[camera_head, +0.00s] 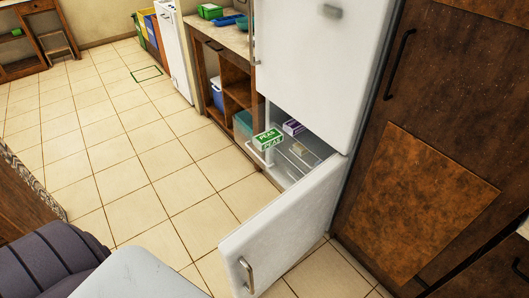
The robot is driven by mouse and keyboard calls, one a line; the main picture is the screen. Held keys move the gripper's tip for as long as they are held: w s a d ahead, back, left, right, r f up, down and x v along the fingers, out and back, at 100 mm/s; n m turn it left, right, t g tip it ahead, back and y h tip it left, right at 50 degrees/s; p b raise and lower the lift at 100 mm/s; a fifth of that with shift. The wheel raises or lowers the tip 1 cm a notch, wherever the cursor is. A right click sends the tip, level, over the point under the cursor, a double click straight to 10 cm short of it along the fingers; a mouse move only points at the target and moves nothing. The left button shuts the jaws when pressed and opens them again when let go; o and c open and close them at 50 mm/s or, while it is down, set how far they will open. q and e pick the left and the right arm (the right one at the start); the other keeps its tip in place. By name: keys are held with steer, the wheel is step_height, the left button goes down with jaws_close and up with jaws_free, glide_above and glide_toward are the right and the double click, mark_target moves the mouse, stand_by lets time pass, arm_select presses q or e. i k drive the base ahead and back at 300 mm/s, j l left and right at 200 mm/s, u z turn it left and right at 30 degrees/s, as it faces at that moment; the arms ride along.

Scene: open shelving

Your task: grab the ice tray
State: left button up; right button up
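No ice tray can be made out for certain. The white fridge (312,60) has its lower freezer door (285,225) standing open, with a metal handle (246,275) at its near edge. In the freezer opening, a green and white box marked PEAS (267,140) and a purple and white box (293,127) sit in a pale drawer. A small pale item (299,149) lies beside them, too small to identify. Neither of my grippers shows in the head view.
A counter with open shelves (225,70) stands left of the fridge, with a green container (210,11) and a blue shallow item (227,20) on top. A tall brown cabinet (440,150) is on the right. The tiled floor (130,140) at left is mostly clear.

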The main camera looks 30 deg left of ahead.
mark_target(227, 21)
steer(key=u, duration=1.25)
steer(key=i+j+u, duration=0.15)
steer(key=j, duration=0.3)
steer(key=i+j+u, duration=0.15)
steer(key=j, duration=0.3)
steer(key=i+j+u, duration=0.15)
steer(key=i+j, duration=0.2)
steer(key=i+j+u, duration=0.15)
steer(key=j, duration=0.25)
steer(key=i+z, duration=0.2)
steer(key=i, duration=0.4)
steer(key=i+j+z, duration=0.15)
steer(key=i, duration=0.4)
steer(key=i+j+z, duration=0.2)
steer(key=i, duration=0.35)
steer(key=i+u, duration=0.15)
steer(key=i, duration=1.2)
steer(key=i+j+z, duration=0.1)
steer(key=i+z, duration=0.4)
steer(key=i+j+z, duration=0.2)
steer(key=z, duration=0.25)
steer(key=i+j+z, duration=0.35)
steer(key=z, duration=0.15)
